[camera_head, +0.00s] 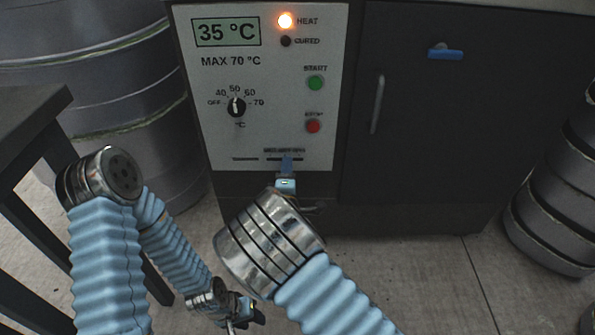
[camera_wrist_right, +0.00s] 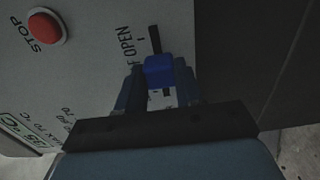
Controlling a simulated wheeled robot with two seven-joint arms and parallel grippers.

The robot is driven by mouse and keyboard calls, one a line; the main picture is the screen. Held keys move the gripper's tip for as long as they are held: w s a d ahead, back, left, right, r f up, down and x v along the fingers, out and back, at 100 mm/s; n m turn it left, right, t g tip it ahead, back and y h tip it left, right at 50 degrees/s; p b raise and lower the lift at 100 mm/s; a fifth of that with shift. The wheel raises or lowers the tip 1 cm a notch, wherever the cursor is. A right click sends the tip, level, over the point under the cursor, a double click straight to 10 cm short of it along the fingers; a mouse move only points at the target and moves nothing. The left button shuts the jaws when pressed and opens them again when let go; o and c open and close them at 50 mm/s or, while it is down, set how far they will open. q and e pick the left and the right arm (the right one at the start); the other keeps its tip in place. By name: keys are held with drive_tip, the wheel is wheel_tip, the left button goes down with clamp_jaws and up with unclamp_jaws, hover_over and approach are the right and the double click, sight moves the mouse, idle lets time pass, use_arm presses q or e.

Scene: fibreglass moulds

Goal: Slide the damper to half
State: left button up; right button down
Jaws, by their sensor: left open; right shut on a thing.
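The damper's blue knob (camera_wrist_right: 159,71) sits on a dark slot (camera_wrist_right: 155,40) low on the white control panel (camera_head: 190,60). In the right wrist view the knob is beside the letters "F OPEN"; the rest of the label is hidden, so its exact setting cannot be told. The slot shows on both sides of the knob. My right gripper (camera_wrist_right: 158,88) is shut on the knob, one finger on each side. In the head view it is at the panel's bottom edge (camera_head: 287,170). My left gripper (camera_head: 245,318) is open and empty, low above the floor, away from the panel.
The panel has a lit HEAT lamp (camera_head: 285,20), a dial (camera_head: 236,106), a green START button (camera_head: 316,83) and a red STOP button (camera_head: 313,126). A dark cabinet door with a handle (camera_head: 377,104) is to the right. A dark table (camera_head: 30,110) stands at left. Drums stand on both sides.

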drive_tip(key=shift+a, duration=0.4)
drive_tip(key=c, duration=0.7)
unclamp_jaws()
drive_tip(key=shift+s, duration=0.1)
drive_tip(key=s, duration=1.3)
drive_tip(key=shift+s+p, duration=0.3)
drive_tip(key=shift+p, duration=0.05)
drive_tip(key=shift+d+f, duration=0.1)
